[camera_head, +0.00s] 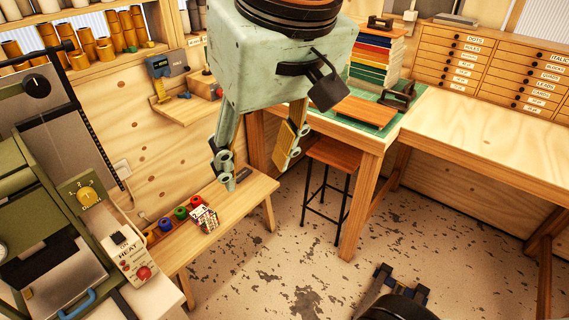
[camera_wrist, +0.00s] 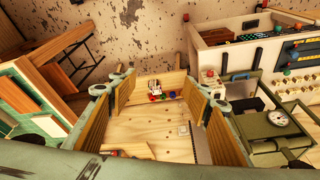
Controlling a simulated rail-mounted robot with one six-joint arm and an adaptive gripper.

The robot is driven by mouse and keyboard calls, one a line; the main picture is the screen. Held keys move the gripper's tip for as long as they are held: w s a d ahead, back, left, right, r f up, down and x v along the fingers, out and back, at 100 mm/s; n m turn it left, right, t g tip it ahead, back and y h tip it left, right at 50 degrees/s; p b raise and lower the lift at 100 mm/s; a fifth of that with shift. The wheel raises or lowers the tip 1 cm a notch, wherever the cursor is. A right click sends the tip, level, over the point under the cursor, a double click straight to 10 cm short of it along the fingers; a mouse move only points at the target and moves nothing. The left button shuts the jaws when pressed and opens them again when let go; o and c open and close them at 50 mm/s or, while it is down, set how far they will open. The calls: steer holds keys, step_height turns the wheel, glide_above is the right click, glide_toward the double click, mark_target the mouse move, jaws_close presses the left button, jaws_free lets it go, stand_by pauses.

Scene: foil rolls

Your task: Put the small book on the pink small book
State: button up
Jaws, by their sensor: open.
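My gripper (camera_head: 256,170) is open and empty, high in front of the low wooden bench, fingers pointing down. In the wrist view my gripper (camera_wrist: 163,82) shows its two padded fingers wide apart, with the bench between and beyond them. A stack of books (camera_head: 376,62) with coloured spines stands at the back of the workbench, apart from my gripper. I cannot pick out the small book or the pink small book for certain. A small patterned white and red item (camera_head: 204,219) lies on the bench; it also shows in the wrist view (camera_wrist: 153,86), too small to identify.
Red, green and blue spools (camera_head: 181,212) sit beside that item on the low bench (camera_head: 240,205). A stool (camera_head: 331,172) stands under the workbench, which bears a green mat and a brown board (camera_head: 367,112). A machine with a heat dial (camera_head: 143,272) stands at left. Drawers (camera_head: 480,65) stand at back right.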

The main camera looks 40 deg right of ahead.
steer(key=shift+n, duration=0.6)
steer(key=s, duration=0.3)
steer(key=s+f, duration=0.1)
steer(key=s, duration=0.1)
steer(key=shift+s+f, duration=0.2)
steer(key=shift+s, duration=0.2)
stand_by(0.3)
